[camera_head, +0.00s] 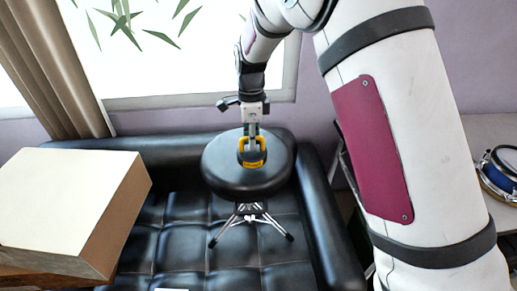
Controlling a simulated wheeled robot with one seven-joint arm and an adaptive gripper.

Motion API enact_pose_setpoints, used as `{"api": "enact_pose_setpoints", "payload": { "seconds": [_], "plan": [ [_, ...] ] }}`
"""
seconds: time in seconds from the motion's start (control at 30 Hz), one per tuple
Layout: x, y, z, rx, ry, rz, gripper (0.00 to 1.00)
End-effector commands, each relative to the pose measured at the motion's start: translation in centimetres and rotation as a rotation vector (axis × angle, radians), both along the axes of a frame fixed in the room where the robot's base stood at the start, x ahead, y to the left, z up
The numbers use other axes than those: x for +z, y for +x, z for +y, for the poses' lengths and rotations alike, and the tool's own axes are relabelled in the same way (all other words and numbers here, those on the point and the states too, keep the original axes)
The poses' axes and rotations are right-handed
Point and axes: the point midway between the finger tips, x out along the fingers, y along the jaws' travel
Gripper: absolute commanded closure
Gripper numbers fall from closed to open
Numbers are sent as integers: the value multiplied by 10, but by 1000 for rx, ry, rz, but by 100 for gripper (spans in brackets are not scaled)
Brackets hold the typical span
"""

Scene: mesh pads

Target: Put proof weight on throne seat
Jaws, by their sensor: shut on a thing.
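The throne seat (225,179) is a round black padded top on a chromed tripod stand. The proof weight (252,163) is a small dark piece with yellow parts. My gripper (252,146) points down and is shut on the top of the weight. The weight shows against the middle of the seat top. I cannot tell from this view whether its underside touches the seat. My gripper hides part of the weight's top.
The stand's legs (251,220) appear on a black tufted sofa (185,235). A large cream-topped box (65,200) is at the left. A blue drum-like object (500,175) lies on a pale table at the right. A window is behind.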

Motion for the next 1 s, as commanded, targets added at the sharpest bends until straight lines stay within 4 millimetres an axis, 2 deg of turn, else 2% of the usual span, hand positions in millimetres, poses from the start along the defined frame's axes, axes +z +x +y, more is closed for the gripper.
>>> {"api": "enact_pose_setpoints", "payload": {
  "seconds": [0.1, 0.3, 0.57, 0.8, 1.0],
  "plan": [
    [-1, 20, 7, 0, 1, -4, 100],
    [-2, 38, 13, 0, 1, -5, 100],
    [-3, 47, 16, 0, 1, -4, 100],
    [-31, 46, 16, 0, 1, -2, 100],
    [-37, 47, 16, 0, 2, -5, 100]
  ]
}}
